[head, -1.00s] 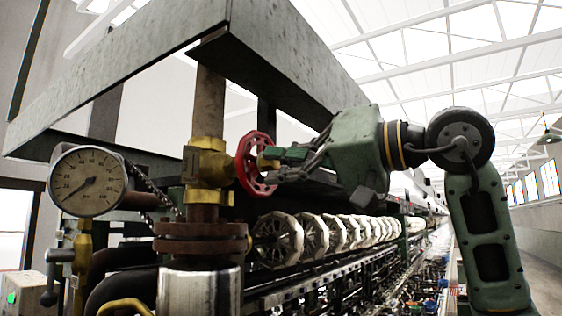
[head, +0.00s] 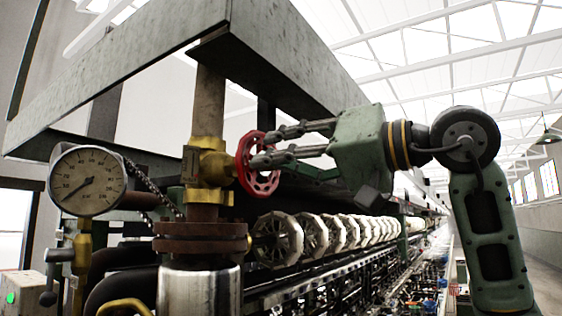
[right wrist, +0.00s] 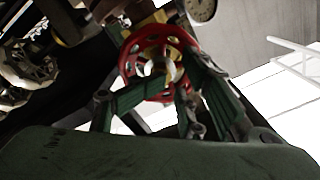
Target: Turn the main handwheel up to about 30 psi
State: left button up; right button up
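The red main handwheel (head: 244,166) sits on the right side of a brass valve (head: 211,168) on a vertical pipe. My right gripper (head: 264,148) is at the wheel, its fingers spread, one near the upper rim and one across the wheel's face. In the right wrist view the wheel (right wrist: 127,62) shows beyond the fingers (right wrist: 165,75), which look apart; whether they touch the rim I cannot tell. The round pressure gauge (head: 87,180) is at the left, its dark needle pointing to the lower left; its numbers are too small to read surely. My left gripper is not in view.
A grey metal hood (head: 130,75) overhangs the valve. A row of pale reels (head: 285,237) runs back below my right arm. A flanged pipe (head: 202,245) stands beneath the valve. An aisle (head: 540,235) is clear at the right.

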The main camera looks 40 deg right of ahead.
jog(key=shift+w+a+m, duration=0.1)
jog(key=shift+w+m, duration=0.05)
jog(key=shift+m, duration=4.65)
jog(key=shift+w+m, duration=0.1)
jog(key=shift+m, duration=4.7)
jog(key=shift+w+a+m, duration=0.1)
jog(key=shift+w+m, duration=0.05)
jog(key=shift+m, duration=4.65)
jog(key=shift+s+d, duration=0.1)
jog(key=shift+s, duration=0.1)
jog(key=c, duration=0.5)
jog(key=shift+a+r, duration=0.1)
jog(key=shift+a, duration=0.1)
grip_shut()
jog(key=shift+a+r, duration=0.1)
jog(key=shift+a, duration=0.2)
